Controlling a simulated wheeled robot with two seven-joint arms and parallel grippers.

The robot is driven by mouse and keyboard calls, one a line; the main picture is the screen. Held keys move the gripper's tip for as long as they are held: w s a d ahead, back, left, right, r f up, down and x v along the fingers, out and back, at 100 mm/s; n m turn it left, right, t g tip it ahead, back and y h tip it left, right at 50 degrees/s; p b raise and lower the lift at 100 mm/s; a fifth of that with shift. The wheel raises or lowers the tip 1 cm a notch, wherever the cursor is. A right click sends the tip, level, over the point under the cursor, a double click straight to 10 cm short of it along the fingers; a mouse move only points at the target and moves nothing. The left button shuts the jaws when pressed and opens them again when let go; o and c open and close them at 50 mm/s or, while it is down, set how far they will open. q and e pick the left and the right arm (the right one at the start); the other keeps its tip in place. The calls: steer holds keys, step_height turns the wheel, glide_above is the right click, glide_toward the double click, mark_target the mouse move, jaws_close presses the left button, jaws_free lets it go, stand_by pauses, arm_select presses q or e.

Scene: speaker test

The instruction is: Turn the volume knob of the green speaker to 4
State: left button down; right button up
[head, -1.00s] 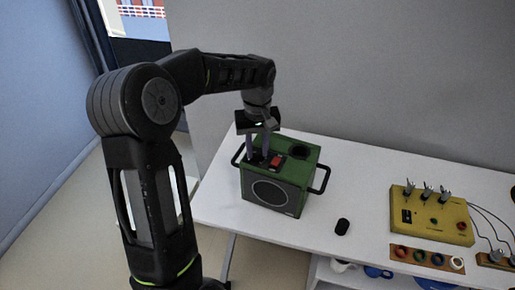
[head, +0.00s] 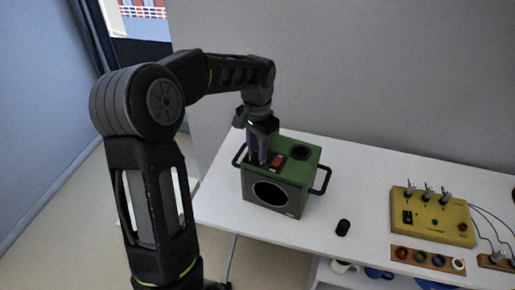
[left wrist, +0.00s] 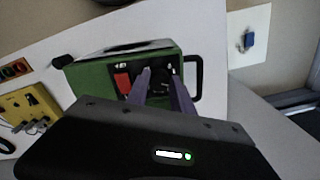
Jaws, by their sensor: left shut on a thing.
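The green speaker (head: 298,177) stands on the white table with black side handles and a round dark opening in its front. On its top are a red switch (head: 277,161) and a dark round recess. My left gripper (head: 257,160) points down at the speaker's top, left of the red switch. In the left wrist view its fingers (left wrist: 160,82) are around the black volume knob (left wrist: 161,80), shut on it. The knob's pointer and scale numbers are too small to read. My right gripper is not in view.
A small black cylinder (head: 343,227) stands right of the speaker. A yellow box (head: 430,216) with levers and a wooden strip of coloured rings (head: 427,258) are farther right. The table (head: 360,180) between is mostly clear.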

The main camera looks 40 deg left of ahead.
mark_target(257, 152)
arm_select(q)
steer(key=m, duration=0.4)
steer(key=shift+w+a+m, duration=0.1)
steer(key=shift+m, duration=0.2)
steer(key=m, duration=0.3)
steer(key=shift+m, duration=0.3)
steer(key=c, duration=1.1)
jaws_free()
step_height(257, 152, up, 8)
steer(key=shift+f, duration=0.1)
